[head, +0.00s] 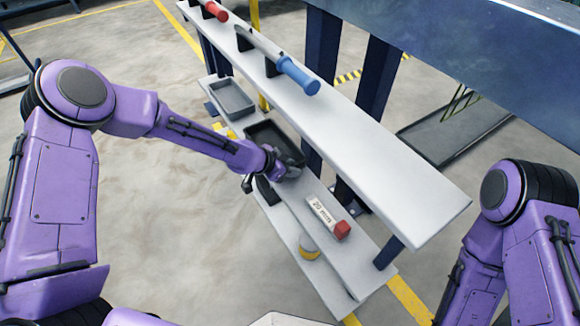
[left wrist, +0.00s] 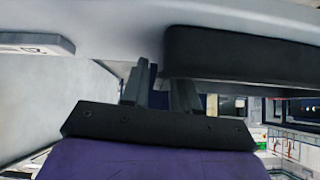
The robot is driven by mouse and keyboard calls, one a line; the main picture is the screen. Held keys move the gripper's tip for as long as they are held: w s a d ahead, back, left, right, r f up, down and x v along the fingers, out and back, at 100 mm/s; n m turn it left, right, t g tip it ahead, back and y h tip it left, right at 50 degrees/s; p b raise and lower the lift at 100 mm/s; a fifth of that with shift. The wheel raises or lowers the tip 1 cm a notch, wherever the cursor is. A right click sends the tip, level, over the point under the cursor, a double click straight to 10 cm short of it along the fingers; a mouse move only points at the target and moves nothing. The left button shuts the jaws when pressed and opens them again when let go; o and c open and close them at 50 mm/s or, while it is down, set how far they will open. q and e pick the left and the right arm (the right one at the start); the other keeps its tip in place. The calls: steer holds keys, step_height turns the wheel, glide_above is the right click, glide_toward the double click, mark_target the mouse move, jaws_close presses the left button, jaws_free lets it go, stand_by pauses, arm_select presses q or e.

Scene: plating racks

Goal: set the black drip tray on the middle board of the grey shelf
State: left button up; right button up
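The black drip tray (head: 275,142) is at the middle board (head: 368,252) of the grey shelf, below the top board (head: 385,160). My left gripper (head: 268,182) is at the tray's near end. In the left wrist view the tray (left wrist: 245,55) fills the upper right. The tray hides part of one fingertip. I cannot tell if its base rests fully on the board. My right gripper is out of view.
A grey tray (head: 232,98) stands beyond the drip tray. A white box with a red end (head: 326,216) lies nearer on the middle board. A yellow-and-white item (head: 309,247) is lower down. Blue-handled (head: 298,76) and red-handled (head: 214,11) tools sit on the top board, which overhangs closely.

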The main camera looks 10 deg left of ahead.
arm_select(q)
steer(key=shift+r, duration=0.35)
steer(key=p+v, duration=0.4)
steer(key=v, duration=0.7)
steer(key=s+a+f+n+g+y, duration=0.25)
steer(key=s+f+n, duration=0.65)
steer(key=s+f, duration=0.6)
steer(key=s+a+f+n+y, duration=0.2)
steer(key=s+a+n+y, duration=0.1)
steer(key=s, duration=0.4)
steer(key=s+a+f+n+y, duration=0.2)
steer(key=s+a+n+y, duration=0.2)
steer(key=s+a, duration=0.3)
steer(key=shift+s+a+f+n+g, duration=0.2)
steer(key=shift+s+a+n+g, duration=0.15)
steer(key=shift+s, duration=0.4)
